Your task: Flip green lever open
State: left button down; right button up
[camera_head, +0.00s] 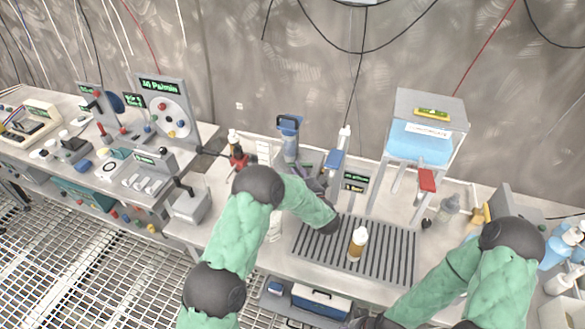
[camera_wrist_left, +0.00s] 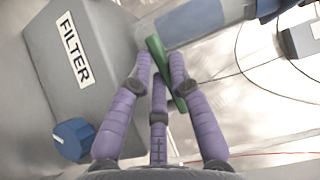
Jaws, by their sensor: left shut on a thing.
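The green lever (camera_wrist_left: 165,72) is a slim bar that shows in the left wrist view, lying at a slant between my purple fingers. My left gripper (camera_wrist_left: 160,68) is shut on it, with fingers on both sides of the bar. Beside it is a grey box labelled FILTER (camera_wrist_left: 75,60) with a blue knob (camera_wrist_left: 74,140). A blue cylinder (camera_wrist_left: 205,24) lies just behind the lever. In the head view my left gripper (camera_head: 308,176) reaches the back of the bench, and my wrist and forearm hide much of it.
A brown-and-white bottle (camera_head: 357,243) stands on the slatted drain grate (camera_head: 392,262). A grey stand with a blue tank (camera_head: 419,143) is to the right of the left gripper. A bench with panels and switches (camera_head: 160,118) is at left. Bottles crowd the right end.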

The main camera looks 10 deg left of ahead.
pick_arm(q)
jog(key=shift+s+d+n+g+y+p, duration=0.15)
jog(key=shift+s+d+n+g+y, duration=0.05)
jog(key=shift+n+g+y, duration=0.45)
jog(key=shift+s+d+n+g+y+p, duration=0.15)
jog(key=shift+n+g+y, duration=0.3)
jog(key=shift+y, duration=0.3)
jog(key=shift+g, duration=0.3)
jog(key=c, duration=1.1)
grip_release()
jog(key=shift+c, duration=0.2)
